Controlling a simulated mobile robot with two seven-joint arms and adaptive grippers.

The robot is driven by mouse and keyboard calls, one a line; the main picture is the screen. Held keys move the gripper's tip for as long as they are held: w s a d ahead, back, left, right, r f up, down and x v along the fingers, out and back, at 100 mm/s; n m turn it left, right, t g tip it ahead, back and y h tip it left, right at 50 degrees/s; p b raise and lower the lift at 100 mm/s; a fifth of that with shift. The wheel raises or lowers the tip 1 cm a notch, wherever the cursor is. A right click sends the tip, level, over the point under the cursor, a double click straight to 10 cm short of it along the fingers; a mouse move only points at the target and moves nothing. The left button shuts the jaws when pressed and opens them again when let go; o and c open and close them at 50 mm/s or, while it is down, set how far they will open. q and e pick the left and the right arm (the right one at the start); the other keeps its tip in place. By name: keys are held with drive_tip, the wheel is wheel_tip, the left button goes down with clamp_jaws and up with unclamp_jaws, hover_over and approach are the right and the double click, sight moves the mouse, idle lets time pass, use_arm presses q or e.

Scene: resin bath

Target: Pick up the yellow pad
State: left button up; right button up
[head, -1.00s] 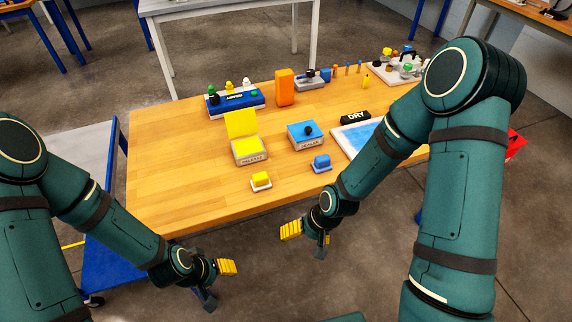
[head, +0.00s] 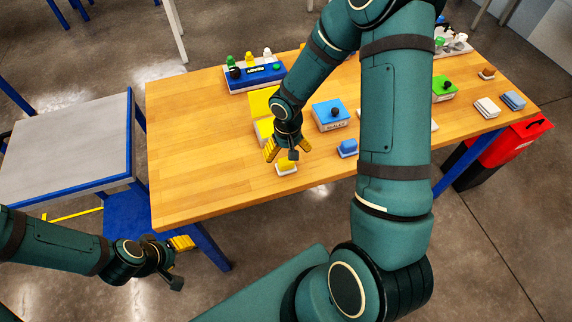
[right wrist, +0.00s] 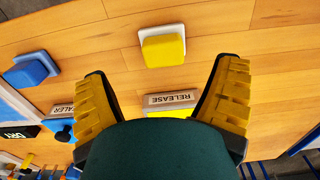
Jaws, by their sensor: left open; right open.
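The small yellow pad (head: 289,161) sits on a white base near the table's front edge. It also shows in the right wrist view (right wrist: 163,47), above the middle of the picture. My right gripper (head: 287,153) is open and empty, pointing down just above the pad and partly covering it in the head view. In the right wrist view its two yellow-ribbed fingers (right wrist: 165,70) are spread wide, with the pad beyond the gap between them. My left gripper (head: 179,263) is open and empty, low on the left, off the table's front edge.
A yellow box marked RELEASE (right wrist: 172,99) with a raised lid stands just behind the pad. A blue box (head: 331,115) and a small blue pad (head: 347,148) are to the right. The wooden table (head: 205,150) is clear on the left.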

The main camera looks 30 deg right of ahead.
sight(286, 160)
wheel_tip(286, 160, down, 6)
drive_tip(key=shift+w+a+r, duration=0.1)
drive_tip(key=shift+a+r, duration=0.05)
drive_tip(key=shift+r, duration=0.05)
drive_tip(key=c, duration=1.3)
wheel_tip(286, 160, up, 10)
drive_tip(key=shift+r+p, duration=0.1)
drive_tip(key=shift+p, duration=0.3)
drive_tip(key=o, duration=0.4)
drive_tip(key=c, duration=0.3)
